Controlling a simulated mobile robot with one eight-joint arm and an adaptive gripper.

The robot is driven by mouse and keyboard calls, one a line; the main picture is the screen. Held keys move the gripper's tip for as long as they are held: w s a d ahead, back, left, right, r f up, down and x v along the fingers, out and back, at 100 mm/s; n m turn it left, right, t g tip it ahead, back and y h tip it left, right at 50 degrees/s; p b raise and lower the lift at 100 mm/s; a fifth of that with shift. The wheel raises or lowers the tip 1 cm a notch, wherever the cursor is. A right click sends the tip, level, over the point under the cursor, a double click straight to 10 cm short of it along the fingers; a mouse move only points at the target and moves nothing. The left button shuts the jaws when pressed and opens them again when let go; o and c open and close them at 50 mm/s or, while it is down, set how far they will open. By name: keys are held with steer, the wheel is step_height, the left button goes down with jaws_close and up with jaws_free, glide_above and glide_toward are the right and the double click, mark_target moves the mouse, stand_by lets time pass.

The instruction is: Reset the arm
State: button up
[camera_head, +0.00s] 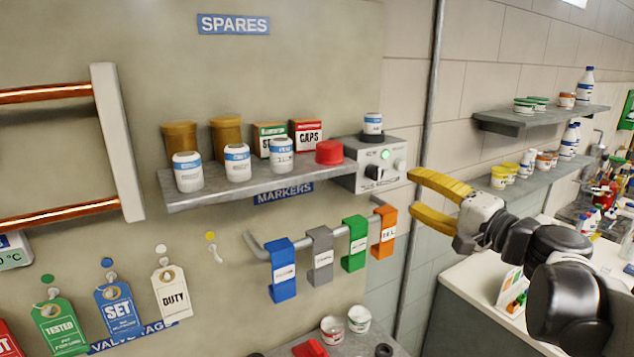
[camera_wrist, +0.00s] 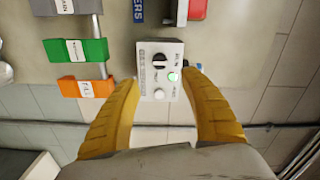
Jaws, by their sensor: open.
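My gripper (camera_head: 412,194) has yellow fingers and stands open and empty at the right of the head view, in front of the wall and just right of the grey control box (camera_head: 385,165). In the wrist view the fingers of my gripper (camera_wrist: 158,92) spread either side of the control box (camera_wrist: 159,82), apart from it as far as I can tell. The box has a black knob, a lit green lamp and a light round knob. My arm reaches in from the lower right.
A shelf (camera_head: 240,188) with white jars, brown tubs and a red cap joins the box. Below it, a rail (camera_head: 258,250) carries blue, grey, green and orange tags. More shelves (camera_head: 545,118) with bottles and a white counter (camera_head: 470,285) lie to the right.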

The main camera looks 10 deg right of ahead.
steer(key=shift+s+f, duration=0.1)
steer(key=s+a+f+n+g+b, duration=0.3)
steer(key=a+f+b, duration=0.3)
steer(key=f, duration=0.5)
steer(key=s+a+f+n+g+b, duration=0.25)
steer(key=a+f+b, duration=0.3)
steer(key=f, duration=0.55)
steer(key=s+f+n+g+h+b, duration=0.2)
steer(key=s+f+b, duration=0.4)
steer(key=f, duration=0.5)
steer(key=s+f+n+g+h+b, duration=0.2)
steer(key=s+f+n+h+b, duration=0.2)
steer(key=f, duration=0.8)
steer(key=s+b, duration=0.2)
steer(key=shift+s+a+f+b, duration=0.2)
steer(key=shift+s+a+b, duration=0.15)
